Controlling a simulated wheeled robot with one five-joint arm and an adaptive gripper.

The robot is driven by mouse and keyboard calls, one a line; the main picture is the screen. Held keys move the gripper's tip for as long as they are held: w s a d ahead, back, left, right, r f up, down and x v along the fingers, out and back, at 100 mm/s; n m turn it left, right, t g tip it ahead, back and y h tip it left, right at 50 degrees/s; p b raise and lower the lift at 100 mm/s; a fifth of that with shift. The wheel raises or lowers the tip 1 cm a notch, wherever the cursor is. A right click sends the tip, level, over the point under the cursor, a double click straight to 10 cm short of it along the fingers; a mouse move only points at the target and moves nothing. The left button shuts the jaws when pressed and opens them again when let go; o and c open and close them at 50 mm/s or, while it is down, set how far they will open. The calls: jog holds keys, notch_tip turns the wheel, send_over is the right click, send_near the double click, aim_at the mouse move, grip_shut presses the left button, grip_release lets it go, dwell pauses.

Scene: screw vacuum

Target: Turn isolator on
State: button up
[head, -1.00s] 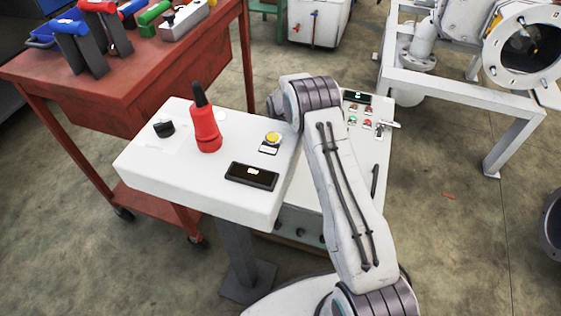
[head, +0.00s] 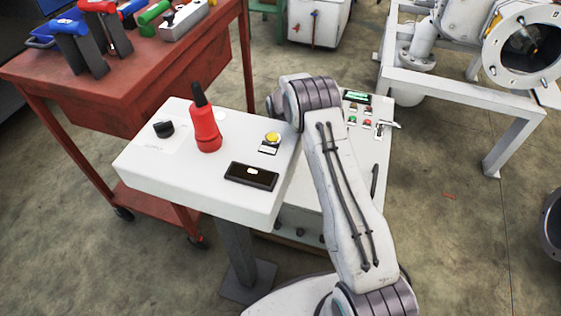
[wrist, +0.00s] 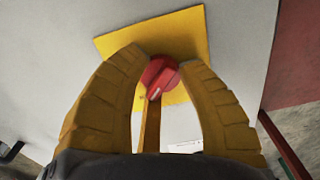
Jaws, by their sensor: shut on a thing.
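In the wrist view, a red isolator knob (wrist: 160,75) with a pale mark sits on a square yellow plate (wrist: 183,30) on a white panel. The pale mark points down and slightly left. In the head view my arm hides the gripper and the knob; the arm reaches over to the far side of the white cabinet.
A white console (head: 140,172) carries a red handle with a black top (head: 206,128), a black knob (head: 163,129) and a yellow button (head: 273,138). A red tool cart (head: 125,90) stands behind it. A white machine frame (head: 480,90) stands at right. Open floor lies between.

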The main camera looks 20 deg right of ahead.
jog(key=shift+s+a+f, duration=0.15)
jog(key=shift+s+f, duration=0.15)
jog(key=o, duration=1.2)
jog(key=shift+w+r, duration=0.15)
jog(key=shift+r, duration=0.1)
jog(key=shift+w+r, duration=0.1)
jog(key=shift+r, duration=0.15)
notch_tip(320, 180, up, 11)
jog(key=shift+r, duration=0.2)
jog(key=shift+r, duration=0.1)
